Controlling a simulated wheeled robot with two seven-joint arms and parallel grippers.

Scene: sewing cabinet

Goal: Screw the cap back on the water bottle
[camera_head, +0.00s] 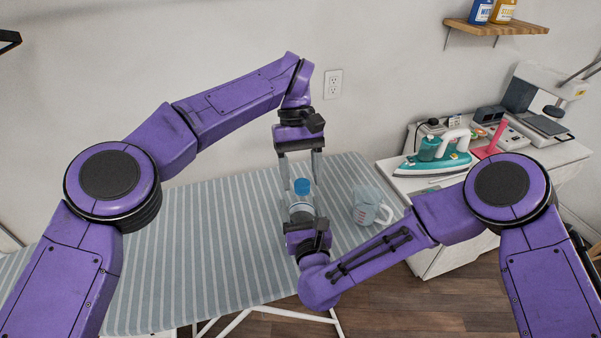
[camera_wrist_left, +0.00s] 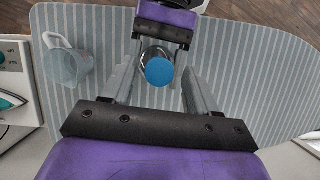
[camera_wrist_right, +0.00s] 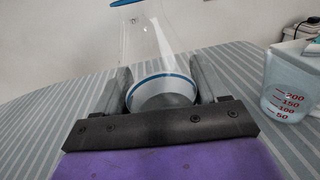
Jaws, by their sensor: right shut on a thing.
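The clear water bottle (camera_head: 301,208) stands upright over the ironing board, with the blue cap (camera_head: 302,187) at its top. I cannot tell how tightly the cap sits. My right gripper (camera_wrist_right: 161,95) is shut on the bottle's lower part, near a blue ring and pale base. My left gripper (camera_head: 302,178) points down from above, its fingers open on either side of the cap. In the left wrist view the cap (camera_wrist_left: 159,71) lies between those fingers with gaps at both sides. In the right wrist view only the cap's lower edge (camera_wrist_right: 125,2) shows.
The striped ironing board (camera_head: 190,250) is mostly clear on the left. A clear measuring jug (camera_head: 368,206) stands on it right of the bottle. A teal iron (camera_head: 435,160) and a sewing machine (camera_head: 545,90) are on the white cabinet at right.

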